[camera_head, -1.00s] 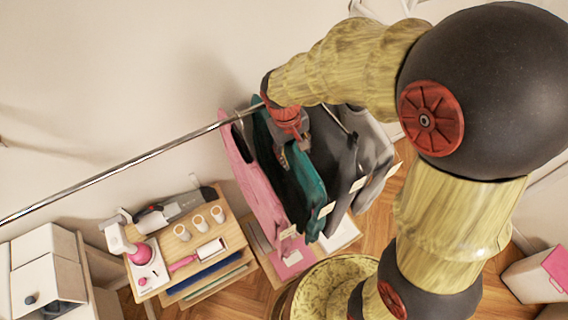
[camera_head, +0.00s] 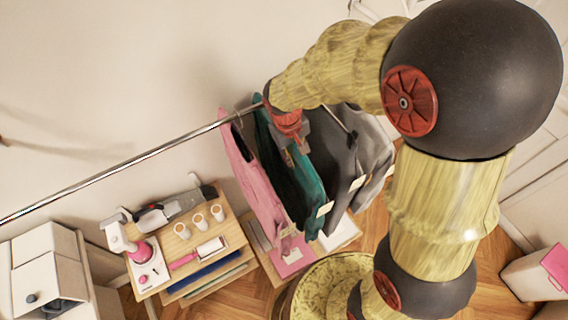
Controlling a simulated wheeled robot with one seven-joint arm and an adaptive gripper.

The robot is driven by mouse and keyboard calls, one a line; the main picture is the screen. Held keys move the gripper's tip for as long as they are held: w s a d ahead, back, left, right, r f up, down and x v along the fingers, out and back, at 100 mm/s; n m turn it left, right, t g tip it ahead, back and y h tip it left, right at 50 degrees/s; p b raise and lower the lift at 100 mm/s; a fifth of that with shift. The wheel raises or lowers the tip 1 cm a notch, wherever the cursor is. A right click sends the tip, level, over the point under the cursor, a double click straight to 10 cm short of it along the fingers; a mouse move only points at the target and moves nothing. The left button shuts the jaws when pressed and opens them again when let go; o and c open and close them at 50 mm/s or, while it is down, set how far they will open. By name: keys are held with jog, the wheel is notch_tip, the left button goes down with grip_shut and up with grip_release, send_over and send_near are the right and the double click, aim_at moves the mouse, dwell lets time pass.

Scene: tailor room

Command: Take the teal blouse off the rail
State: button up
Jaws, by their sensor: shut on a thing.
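The teal blouse (camera_head: 309,190) hangs among several garments below the metal rail (camera_head: 120,166), between a pink garment and a dark grey one. My gripper (camera_head: 291,146) is at the top of the teal blouse, just below the rail, and is shut on it. My wrist hides the hanger hook and the part of the rail above it, so I cannot tell whether the hook still rests on the rail.
A pink garment (camera_head: 255,183) hangs close on the left, and dark grey (camera_head: 337,170) and lighter grey (camera_head: 372,155) garments hang close on the right. A wooden cart (camera_head: 233,232) with cups and tools stands below left. The rail's left stretch is bare.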

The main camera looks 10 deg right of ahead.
grip_shut()
jog(key=shift+r, duration=0.1)
dwell(0.6)
